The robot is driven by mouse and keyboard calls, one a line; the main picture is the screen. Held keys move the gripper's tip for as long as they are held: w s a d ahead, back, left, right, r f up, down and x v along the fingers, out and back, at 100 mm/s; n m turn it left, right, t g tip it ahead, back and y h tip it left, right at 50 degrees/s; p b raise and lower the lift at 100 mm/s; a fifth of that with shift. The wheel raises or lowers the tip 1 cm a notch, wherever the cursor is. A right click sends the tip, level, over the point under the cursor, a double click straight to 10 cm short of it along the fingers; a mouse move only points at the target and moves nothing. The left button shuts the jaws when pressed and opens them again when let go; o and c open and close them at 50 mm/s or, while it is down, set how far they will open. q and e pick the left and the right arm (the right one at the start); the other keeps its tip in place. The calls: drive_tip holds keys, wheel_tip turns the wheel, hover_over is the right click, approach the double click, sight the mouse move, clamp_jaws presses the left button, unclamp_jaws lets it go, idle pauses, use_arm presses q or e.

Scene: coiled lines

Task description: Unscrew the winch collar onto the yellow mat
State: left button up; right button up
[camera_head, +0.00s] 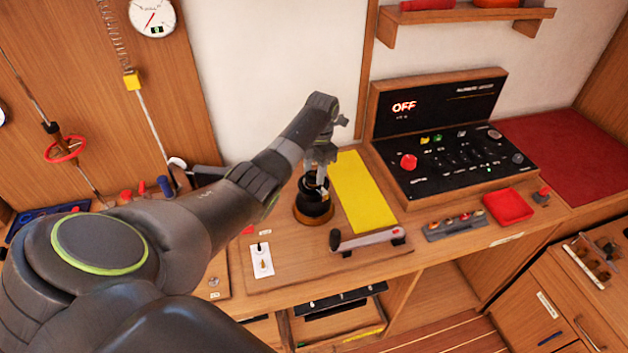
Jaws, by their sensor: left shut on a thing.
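The winch (313,210) stands upright on the wooden bench, a dark drum on a brown base. My left gripper (322,180) points down over its top and is shut on the winch collar, which is mostly hidden by the fingers. I cannot tell whether the collar still sits on the thread. The yellow mat (364,192) lies flat on the bench just right of the winch, and nothing shows on it. My right gripper is not in view.
A winch handle (368,238) lies in front of the mat. A small white switch plate (262,262) is at front left.

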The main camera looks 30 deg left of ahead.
use_arm(q)
drive_tip(key=shift+r, duration=0.1)
drive_tip(key=shift+r, duration=3)
